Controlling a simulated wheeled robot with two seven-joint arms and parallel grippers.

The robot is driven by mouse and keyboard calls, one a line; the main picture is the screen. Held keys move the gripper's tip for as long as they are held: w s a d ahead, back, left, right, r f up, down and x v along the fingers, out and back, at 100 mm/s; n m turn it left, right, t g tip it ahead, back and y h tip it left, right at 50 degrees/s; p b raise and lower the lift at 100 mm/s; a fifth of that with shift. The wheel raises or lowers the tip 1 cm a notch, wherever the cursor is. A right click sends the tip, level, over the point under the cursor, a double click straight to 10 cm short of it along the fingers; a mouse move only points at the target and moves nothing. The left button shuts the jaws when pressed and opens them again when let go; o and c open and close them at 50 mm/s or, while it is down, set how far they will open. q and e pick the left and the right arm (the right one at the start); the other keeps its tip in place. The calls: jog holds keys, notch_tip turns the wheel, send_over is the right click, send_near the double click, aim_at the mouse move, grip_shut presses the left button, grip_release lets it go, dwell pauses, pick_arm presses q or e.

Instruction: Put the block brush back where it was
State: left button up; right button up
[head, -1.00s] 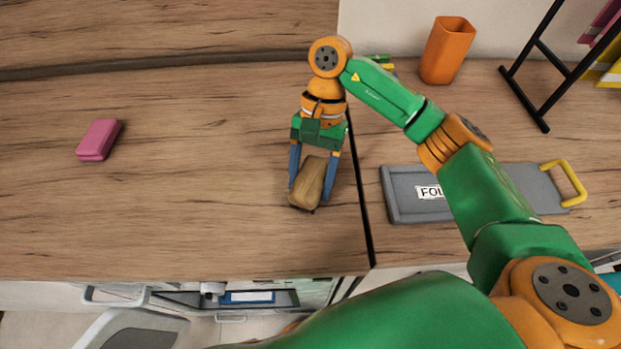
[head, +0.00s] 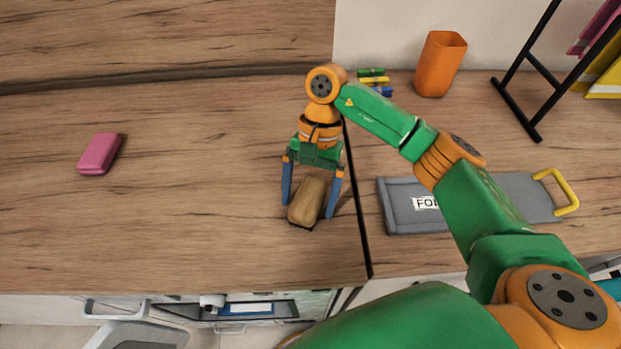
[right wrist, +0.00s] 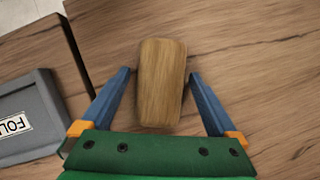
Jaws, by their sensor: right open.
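The block brush (head: 307,201) has a tan wooden back and a thin dark underside. It rests on the wooden counter near its front edge, left of the dark seam. In the right wrist view the brush (right wrist: 161,83) lies between the two blue fingers, with a gap on each side. My right gripper (head: 308,208) is open around the brush and does not appear to touch it. It also shows in the right wrist view (right wrist: 161,76). My left gripper is not in view.
A pink case-like block (head: 99,154) lies at the left. Right of the seam are a grey tray (head: 402,218) with a yellow handle, an orange cup (head: 440,64), coloured markers (head: 373,81) and a black rack (head: 547,66). The counter's left half is mostly clear.

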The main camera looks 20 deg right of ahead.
aim_at(309, 191)
jog(key=b+v, duration=0.1)
jog(key=v, duration=0.2)
jog(key=shift+w+d+r, duration=0.1)
jog(key=shift+w+r, duration=0.05)
jog(key=shift+w, duration=0.1)
jog(key=p+v, duration=0.1)
jog(key=v, duration=0.7)
jog(key=shift+s+r, duration=0.1)
jog(key=shift+r, duration=0.1)
jog(key=shift+p, duration=0.3)
